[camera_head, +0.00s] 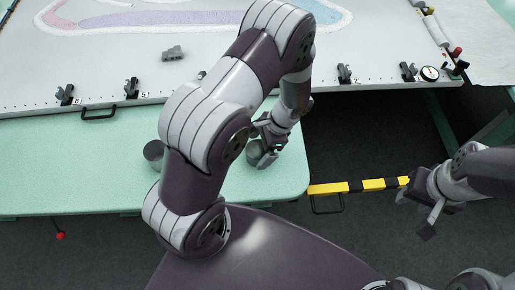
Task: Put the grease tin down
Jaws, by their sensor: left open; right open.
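My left gripper (266,146) is low over the right part of the pale green table (80,165), its jaws open. A small grey rounded thing (257,158), perhaps the grease tin, shows at its fingertips; I cannot tell whether they touch. Another grey round thing (153,150) stands on the table to the left, partly hidden by my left arm; I cannot tell which of the two is the tin. My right gripper (428,212) is open and empty over the dark floor at the right, away from the table.
A white tufting frame (220,75) with black clamps (131,88) and a dial gauge (430,73) lies behind the table. A grey block (172,53) rests on it. A yellow-black bar (340,188) extends right of the table. The table's left part is clear.

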